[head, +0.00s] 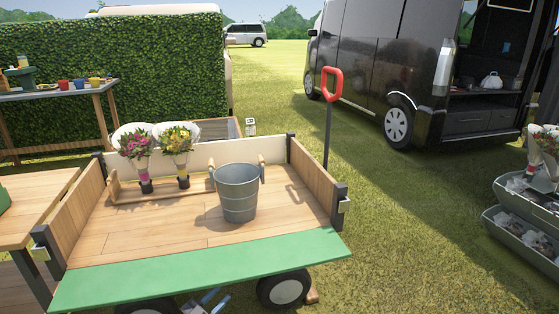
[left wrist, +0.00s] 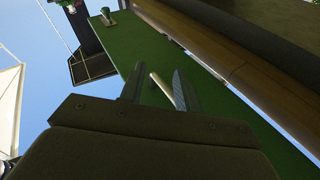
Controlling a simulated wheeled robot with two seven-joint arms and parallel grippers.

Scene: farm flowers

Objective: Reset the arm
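My left gripper (head: 211,302) shows only in part at the bottom edge of the head view, low in front of the wagon's green front flap (head: 200,270). In the left wrist view its two dark fingers (left wrist: 157,84) stand apart. A pale rod shows between them against a green surface; I cannot tell whether it is touched, but the fingers do not look closed on it. My right gripper is in neither view.
The wooden wagon holds a metal bucket (head: 238,192) and two wrapped bouquets (head: 136,148) (head: 178,145) in a wooden rack. A wooden table (head: 32,202) stands at left. Grey crates (head: 517,236) are at right. A black van (head: 400,65) stands behind on open grass.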

